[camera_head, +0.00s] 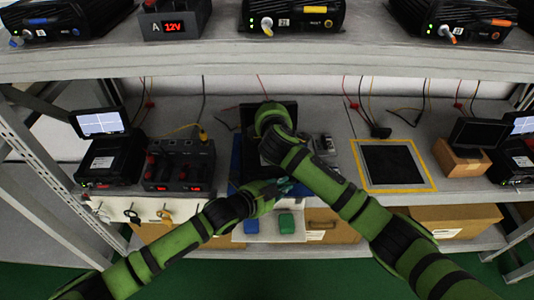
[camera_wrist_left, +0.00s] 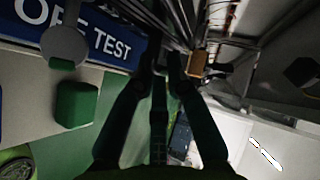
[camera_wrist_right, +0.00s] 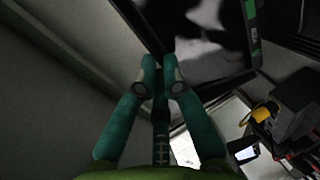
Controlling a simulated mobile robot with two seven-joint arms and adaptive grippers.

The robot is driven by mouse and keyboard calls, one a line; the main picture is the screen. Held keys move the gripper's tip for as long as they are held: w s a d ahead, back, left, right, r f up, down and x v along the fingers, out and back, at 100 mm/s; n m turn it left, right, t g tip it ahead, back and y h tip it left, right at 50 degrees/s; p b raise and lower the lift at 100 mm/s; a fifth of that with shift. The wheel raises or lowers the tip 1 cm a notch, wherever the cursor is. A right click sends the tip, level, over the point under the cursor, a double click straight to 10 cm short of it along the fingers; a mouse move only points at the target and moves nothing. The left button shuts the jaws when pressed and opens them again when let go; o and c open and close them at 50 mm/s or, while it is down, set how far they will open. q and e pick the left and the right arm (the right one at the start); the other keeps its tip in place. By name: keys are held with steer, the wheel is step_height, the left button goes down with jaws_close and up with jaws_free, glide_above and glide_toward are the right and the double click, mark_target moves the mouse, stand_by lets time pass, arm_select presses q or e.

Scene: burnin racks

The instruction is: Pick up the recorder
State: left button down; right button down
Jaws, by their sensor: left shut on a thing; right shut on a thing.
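A dark, boxy thing (camera_head: 249,113), which I take for the recorder, stands at the middle of the lower shelf, mostly hidden behind my right arm. My right gripper is behind its own wrist in the head view; in the right wrist view its teal fingers (camera_wrist_right: 171,75) are shut at the edge of a dark, glossy panel (camera_wrist_right: 205,35). My left gripper (camera_head: 285,187) is lower, at the front of the dark thing. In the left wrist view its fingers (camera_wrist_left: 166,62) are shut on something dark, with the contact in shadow.
A blue panel lettered TEST (camera_wrist_left: 95,40) lies below the dark thing. A green block (camera_head: 286,223) and blue block (camera_head: 251,226) are in front. A meter unit (camera_head: 180,165) stands left; a yellow-framed mat (camera_head: 390,163) lies empty at right. The upper shelf (camera_head: 340,55) overhangs.

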arm_select(q)
steer(key=shift+w+r+p, duration=0.15)
steer(key=shift+r+p, duration=0.3)
steer(key=shift+r, duration=0.1)
steer(key=shift+w+r+p, duration=0.15)
steer(key=shift+r+p, duration=0.25)
steer(key=shift+r, duration=0.1)
step_height(320, 180, up, 3)
steer(key=p, duration=0.3)
steer(key=shift+r, duration=0.1)
steer(key=shift+s, duration=0.1)
